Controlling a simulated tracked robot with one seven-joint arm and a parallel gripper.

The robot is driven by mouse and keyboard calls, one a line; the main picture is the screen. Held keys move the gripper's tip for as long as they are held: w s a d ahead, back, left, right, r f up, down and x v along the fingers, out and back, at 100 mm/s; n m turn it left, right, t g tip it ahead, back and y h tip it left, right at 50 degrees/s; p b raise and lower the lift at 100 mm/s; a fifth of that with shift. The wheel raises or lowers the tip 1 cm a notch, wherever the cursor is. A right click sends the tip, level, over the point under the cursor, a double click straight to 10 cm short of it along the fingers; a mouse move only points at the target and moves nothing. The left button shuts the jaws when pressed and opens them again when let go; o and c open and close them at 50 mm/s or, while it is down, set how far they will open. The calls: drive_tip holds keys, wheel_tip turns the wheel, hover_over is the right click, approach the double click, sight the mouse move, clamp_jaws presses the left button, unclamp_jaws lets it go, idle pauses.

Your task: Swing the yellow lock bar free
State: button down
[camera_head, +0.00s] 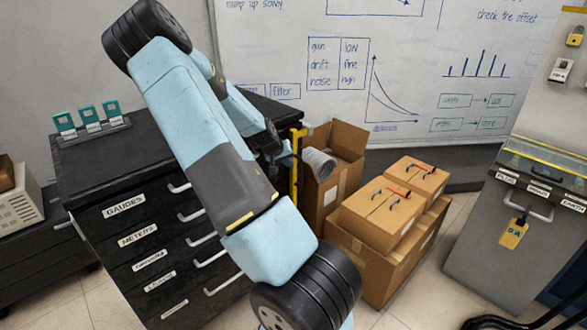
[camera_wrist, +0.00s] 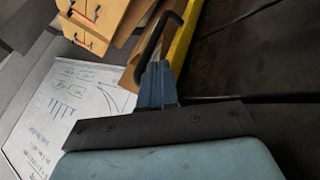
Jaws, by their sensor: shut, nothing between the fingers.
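The yellow lock bar (camera_head: 296,165) stands upright along the right front edge of the black drawer cabinet (camera_head: 120,165). In the wrist view the yellow bar (camera_wrist: 181,45) runs diagonally at top centre, with a black bent handle (camera_wrist: 150,45) beside it. My gripper (camera_wrist: 157,66) is shut, its blue fingers together, with the tips right at the lower end of the handle. I cannot tell whether they touch it. In the head view my arm crosses in front of the cabinet and hides part of its front and most of the gripper.
Cardboard boxes (camera_head: 347,231) stand close to the right of the bar, with a grey ribbed roll (camera_head: 319,163) near it. A grey cabinet (camera_head: 479,240) stands farther right. Teal cards (camera_head: 88,116) stand on the black cabinet's top. Some floor is clear between boxes and grey cabinet.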

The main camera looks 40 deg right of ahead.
drive_tip(key=shift+x, duration=2.3)
